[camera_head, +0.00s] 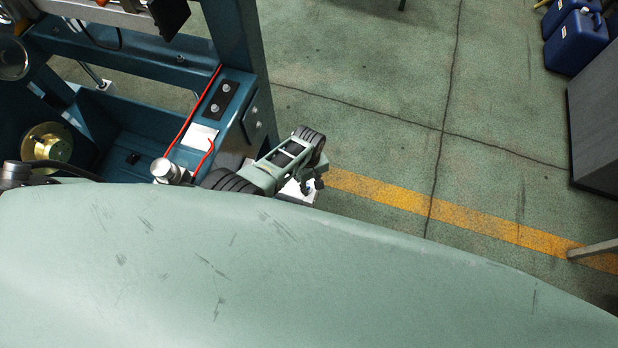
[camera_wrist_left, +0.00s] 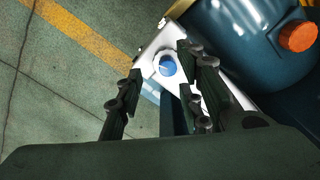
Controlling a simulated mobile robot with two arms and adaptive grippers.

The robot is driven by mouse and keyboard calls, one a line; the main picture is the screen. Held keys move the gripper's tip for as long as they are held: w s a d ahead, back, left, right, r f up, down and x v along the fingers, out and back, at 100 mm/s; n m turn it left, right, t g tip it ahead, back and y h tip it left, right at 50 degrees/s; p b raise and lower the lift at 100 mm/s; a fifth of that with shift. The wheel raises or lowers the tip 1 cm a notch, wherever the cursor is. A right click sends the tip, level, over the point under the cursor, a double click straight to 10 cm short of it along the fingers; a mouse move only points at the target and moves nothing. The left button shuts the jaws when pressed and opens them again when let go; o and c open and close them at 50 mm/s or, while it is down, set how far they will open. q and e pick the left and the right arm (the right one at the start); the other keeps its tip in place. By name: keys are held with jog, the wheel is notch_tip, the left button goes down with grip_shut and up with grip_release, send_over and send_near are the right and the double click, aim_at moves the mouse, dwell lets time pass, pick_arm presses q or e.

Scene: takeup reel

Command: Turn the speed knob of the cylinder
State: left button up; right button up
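In the left wrist view, a round blue knob-like part (camera_wrist_left: 168,65) sits in a pale collar on a white angled bracket (camera_wrist_left: 152,48). I take it for the speed knob, though no label is readable. My left gripper (camera_wrist_left: 160,82) is open, with its two dark fingers apart. The blue part shows between the fingertips, and I cannot tell whether either finger touches it. In the head view my left gripper (camera_head: 312,180) is small and dark beside the machine's corner, over a pale part, and the knob cannot be made out there. My right gripper is not in view.
A blue rounded tank (camera_wrist_left: 255,45) with an orange cap (camera_wrist_left: 298,37) is close to the right finger. The blue machine frame (camera_head: 240,60) stands at left, with red wires (camera_head: 190,115) on it. Green floor with a yellow stripe (camera_head: 440,208) is open to the right.

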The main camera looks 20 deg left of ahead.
pick_arm(q)
jog(key=shift+f+b, duration=1)
jog(key=shift+f, duration=0.05)
grip_shut()
jog(key=shift+f, duration=0.1)
jog(key=shift+s+a, duration=0.15)
